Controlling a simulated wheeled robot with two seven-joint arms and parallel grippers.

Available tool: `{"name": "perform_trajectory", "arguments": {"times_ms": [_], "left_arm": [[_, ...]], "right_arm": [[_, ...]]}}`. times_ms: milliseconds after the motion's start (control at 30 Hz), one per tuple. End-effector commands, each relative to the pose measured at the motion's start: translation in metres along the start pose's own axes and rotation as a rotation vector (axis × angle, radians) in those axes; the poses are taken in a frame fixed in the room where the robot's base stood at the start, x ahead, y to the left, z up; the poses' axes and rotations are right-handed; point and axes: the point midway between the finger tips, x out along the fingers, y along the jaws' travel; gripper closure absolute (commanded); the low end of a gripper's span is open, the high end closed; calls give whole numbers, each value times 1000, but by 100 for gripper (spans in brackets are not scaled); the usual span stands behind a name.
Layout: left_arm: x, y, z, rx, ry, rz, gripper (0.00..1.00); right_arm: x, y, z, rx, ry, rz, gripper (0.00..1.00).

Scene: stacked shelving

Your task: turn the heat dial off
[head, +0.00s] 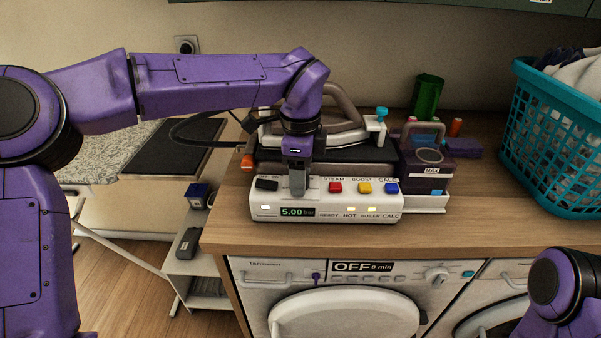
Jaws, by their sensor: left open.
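A white steam station (350,206) stands on the wooden counter, with an iron (345,135) on top. Its front panel has a black rocker switch (266,185), red (335,188), yellow (364,188) and blue (391,188) buttons, and a display (297,212) reading 5.00. My left gripper (298,190) points down at the panel, between the black switch and the red button; it is open, though its fingers overlap in this view. No heat dial is clearly identifiable; the panel part behind the gripper is hidden. My right gripper is out of view.
A dark water tank (424,170) stands right of the station, with a green container (426,97) behind. A teal laundry basket (555,150) fills the right. A washing machine (345,300) with an OFF display is below the counter.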

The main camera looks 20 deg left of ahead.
Motion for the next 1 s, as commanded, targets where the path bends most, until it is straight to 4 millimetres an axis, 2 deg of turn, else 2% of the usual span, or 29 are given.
{"name": "perform_trajectory", "arguments": {"times_ms": [167,267,500,633,1000], "left_arm": [[-5,-3,1,0,1,-10,37],[-16,-3,0,1,2,-13,37],[-62,-3,0,0,2,-12,37],[-80,-2,-1,2,1,-8,37],[-81,-1,-1,2,0,-3,37]], "right_arm": [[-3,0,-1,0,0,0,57],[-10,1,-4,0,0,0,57],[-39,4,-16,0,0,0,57],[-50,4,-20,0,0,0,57],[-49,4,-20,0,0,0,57]]}}
